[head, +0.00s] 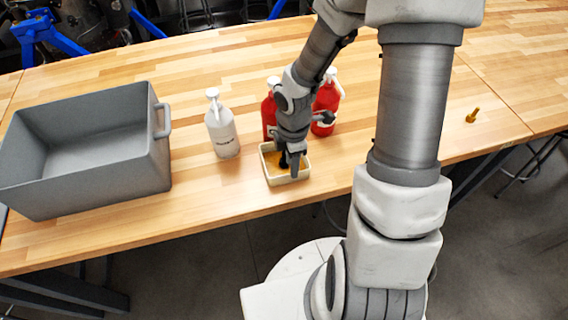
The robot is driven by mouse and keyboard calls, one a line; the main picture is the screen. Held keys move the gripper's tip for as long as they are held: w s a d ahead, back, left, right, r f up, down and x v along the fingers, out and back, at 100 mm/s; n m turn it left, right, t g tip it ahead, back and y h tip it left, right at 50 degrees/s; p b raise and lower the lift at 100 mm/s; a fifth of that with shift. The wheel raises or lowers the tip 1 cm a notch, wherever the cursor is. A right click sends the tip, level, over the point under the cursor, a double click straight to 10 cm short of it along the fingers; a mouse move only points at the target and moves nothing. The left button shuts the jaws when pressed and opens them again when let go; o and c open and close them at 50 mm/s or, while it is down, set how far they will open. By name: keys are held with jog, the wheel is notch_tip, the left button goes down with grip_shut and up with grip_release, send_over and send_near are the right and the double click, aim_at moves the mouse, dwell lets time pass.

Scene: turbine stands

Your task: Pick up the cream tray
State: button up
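The cream tray (286,180) is a small, square, shallow tray on the wooden table near its front edge. Its inside looks yellow-orange, with something dark in it partly hidden by my gripper. My gripper (290,166) points down at the tray, with its fingers at or over the tray's inside and near rim. Whether the fingers touch the tray or close on its wall is too small to tell.
A grey bin (150,165) stands at the left. A white pump bottle (222,130) stands between bin and tray. Two red pump bottles, one at right (326,105), stand close behind my gripper. A small yellow bolt-like part (472,116) lies at the right. The table (225,200) is clear in front.

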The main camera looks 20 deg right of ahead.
aim_at(275, 175)
jog(key=f, duration=0.3)
jog(key=f+b, duration=0.1)
jog(key=f, duration=0.1)
jog(key=shift+s+a, duration=0.1)
jog(key=shift+a, duration=0.15)
grip_shut()
dwell(1.2)
